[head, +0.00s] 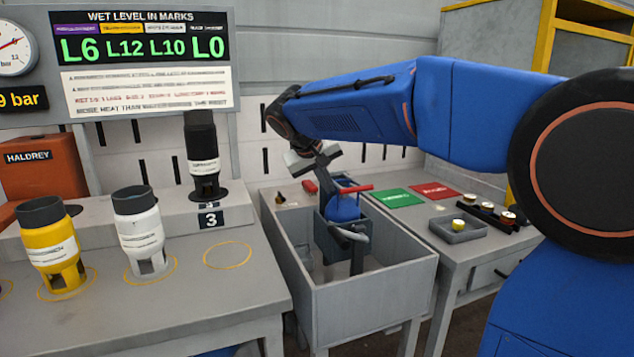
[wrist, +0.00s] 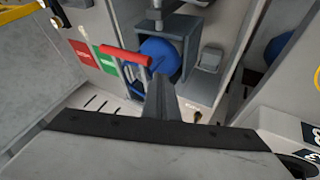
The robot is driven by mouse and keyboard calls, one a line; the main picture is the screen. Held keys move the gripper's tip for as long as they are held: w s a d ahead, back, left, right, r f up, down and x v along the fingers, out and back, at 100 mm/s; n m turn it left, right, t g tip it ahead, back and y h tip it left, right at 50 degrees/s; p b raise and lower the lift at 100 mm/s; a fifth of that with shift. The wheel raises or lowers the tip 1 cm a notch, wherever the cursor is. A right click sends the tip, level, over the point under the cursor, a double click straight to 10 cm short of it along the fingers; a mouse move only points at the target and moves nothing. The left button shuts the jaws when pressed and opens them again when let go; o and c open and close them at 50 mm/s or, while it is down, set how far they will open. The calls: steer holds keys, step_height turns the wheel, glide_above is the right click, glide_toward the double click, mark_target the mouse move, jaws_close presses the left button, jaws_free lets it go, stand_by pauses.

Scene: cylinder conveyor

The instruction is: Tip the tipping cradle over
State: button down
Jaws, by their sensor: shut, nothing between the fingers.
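The tipping cradle (head: 328,232) stands inside the grey open basin, a dark grey frame on a post. A rounded blue body (head: 343,208) sits in it, and a red handle bar (head: 357,188) crosses its top. My gripper (head: 328,154) is shut and empty, just above the cradle and close to the handle. I cannot tell whether it touches the handle; the fingers (wrist: 160,88) hide part of the cradle.
The grey basin (head: 375,290) has raised walls around the cradle. The left bench carries yellow (head: 52,245) and white (head: 141,232) cylinders, with a black one (head: 203,155) on a raised step. The right bench holds green (head: 398,198) and red (head: 435,190) mats and a small tray (head: 457,236).

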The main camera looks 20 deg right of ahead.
steer(key=shift+d, duration=0.65)
